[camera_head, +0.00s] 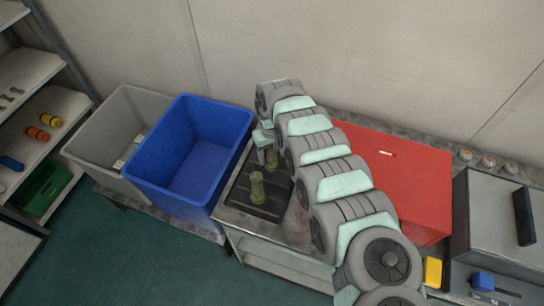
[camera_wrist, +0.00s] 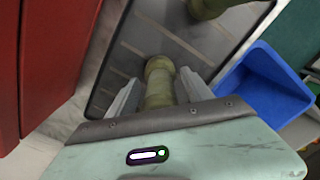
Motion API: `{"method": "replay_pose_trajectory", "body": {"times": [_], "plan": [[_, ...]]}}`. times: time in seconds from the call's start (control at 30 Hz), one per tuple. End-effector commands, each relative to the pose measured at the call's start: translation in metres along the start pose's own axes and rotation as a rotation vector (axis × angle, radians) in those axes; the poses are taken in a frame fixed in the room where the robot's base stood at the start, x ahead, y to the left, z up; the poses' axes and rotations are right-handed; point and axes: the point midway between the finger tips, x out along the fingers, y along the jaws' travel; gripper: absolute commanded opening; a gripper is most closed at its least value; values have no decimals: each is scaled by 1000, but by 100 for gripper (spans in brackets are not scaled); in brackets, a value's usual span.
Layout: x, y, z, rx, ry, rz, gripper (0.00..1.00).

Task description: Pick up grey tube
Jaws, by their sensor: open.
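Two olive-grey tubes stand on a black tray (camera_head: 238,194). The nearer tube (camera_head: 257,187) is in plain view in the head view. The other tube (camera_head: 272,158) is partly hidden by my gripper (camera_head: 266,150). In the wrist view, one tube (camera_wrist: 159,82) stands between the two fingers of my gripper (camera_wrist: 157,92), which are open, with a finger on each side. Its lower part is hidden by the gripper body; contact with the fingers cannot be told. The second tube (camera_wrist: 207,7) is at the top edge of the wrist view, apart from the gripper.
A blue bin (camera_head: 190,150) and a grey bin (camera_head: 105,135) stand left of the tray. A red box (camera_head: 410,175) is close on the right, beyond my arm. A grey case (camera_head: 500,230) is farther right. Shelves (camera_head: 35,75) with small parts are far left.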

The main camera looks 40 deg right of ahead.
Motion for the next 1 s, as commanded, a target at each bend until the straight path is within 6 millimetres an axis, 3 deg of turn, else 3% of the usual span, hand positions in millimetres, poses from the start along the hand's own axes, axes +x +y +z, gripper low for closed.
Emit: {"method": "replay_pose_trajectory", "body": {"times": [0.1,0.8,1.0], "plan": [[0,0,0,0,0,0,58],[0,0,0,0,0,0,1],[0,0,0,0,0,0,0]]}}
